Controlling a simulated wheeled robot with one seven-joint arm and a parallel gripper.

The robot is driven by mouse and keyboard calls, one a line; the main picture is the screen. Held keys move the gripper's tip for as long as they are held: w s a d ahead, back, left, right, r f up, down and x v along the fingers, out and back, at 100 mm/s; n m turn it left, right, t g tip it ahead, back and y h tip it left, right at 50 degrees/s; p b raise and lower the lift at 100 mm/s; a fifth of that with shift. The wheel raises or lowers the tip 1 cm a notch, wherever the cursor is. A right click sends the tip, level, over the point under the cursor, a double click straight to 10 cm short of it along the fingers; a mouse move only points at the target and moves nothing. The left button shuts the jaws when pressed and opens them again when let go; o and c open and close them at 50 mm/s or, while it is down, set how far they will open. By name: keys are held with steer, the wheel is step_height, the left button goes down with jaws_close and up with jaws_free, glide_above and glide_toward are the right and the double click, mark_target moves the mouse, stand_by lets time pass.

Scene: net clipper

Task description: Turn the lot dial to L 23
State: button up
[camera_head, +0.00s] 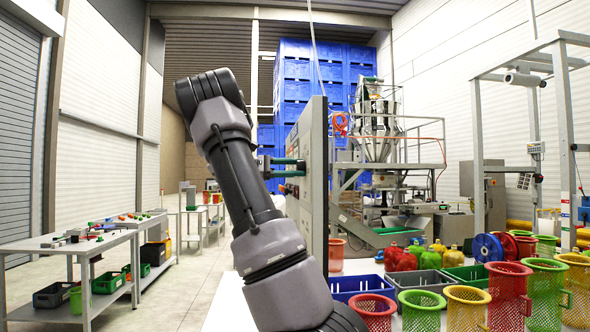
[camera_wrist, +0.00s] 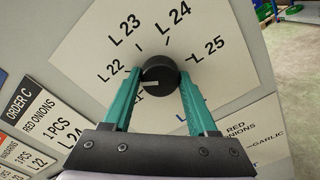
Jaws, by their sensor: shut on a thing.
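The lot dial (camera_wrist: 164,68) is a round black knob on a white label plate, seen close in the wrist view. Labels L 22, L 23, L 24 and L 25 run around it from left to right; one at lower left is partly hidden by a finger. The knob's white mark points left, below L 22, towards the partly hidden label. My gripper (camera_wrist: 161,78) has its two teal fingers on either side of the knob, shut on it. In the head view my gripper (camera_head: 299,168) reaches the grey panel (camera_head: 316,150), seen nearly edge-on, which hides the dial face.
Order cards (camera_wrist: 45,118) sit left of the dial. A bench with tools (camera_head: 88,243) stands at the left. Mesh baskets (camera_head: 508,290), crates (camera_head: 361,286) and net spools (camera_head: 487,247) fill the right. The aisle floor (camera_head: 185,290) at left is clear.

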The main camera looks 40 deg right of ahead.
steer(key=m, duration=1.1)
stand_by(0.5)
steer(key=o, duration=1.4)
steer(key=shift+c, duration=0.2)
steer(key=v, duration=1)
steer(key=shift+w+a, duration=0.2)
steer(key=shift+a, duration=0.15)
